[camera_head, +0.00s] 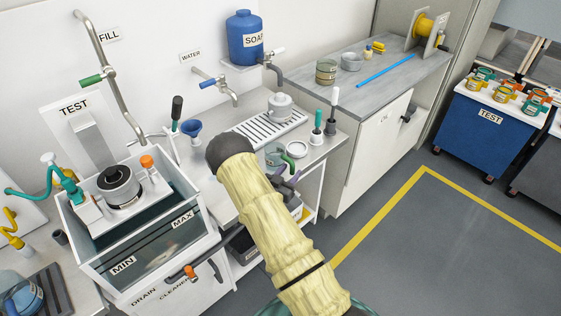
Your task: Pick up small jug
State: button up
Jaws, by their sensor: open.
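A small greenish see-through vessel (273,154), which looks like the small jug, stands on the grey counter below the drain grid. Part of it is hidden behind my arm. A pale ring-shaped part (297,150) shows at its right; I cannot tell whether it belongs to the vessel. I cannot tell whether the fingers touch the vessel.
A grey lidded pot (280,107) stands on the drain grid (252,131). Brushes (331,118) stand to the right, a blue funnel (191,128) to the left. A water tap (222,88) overhangs the counter. A clear MIN/MAX tank (150,247) stands left. Floor at right is clear.

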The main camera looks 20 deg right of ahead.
grip_shut()
jog(key=shift+w+r, duration=0.1)
notch_tip(320, 180, up, 10)
jog(key=p, duration=0.5)
jog(key=shift+p, duration=0.4)
dwell(0.3)
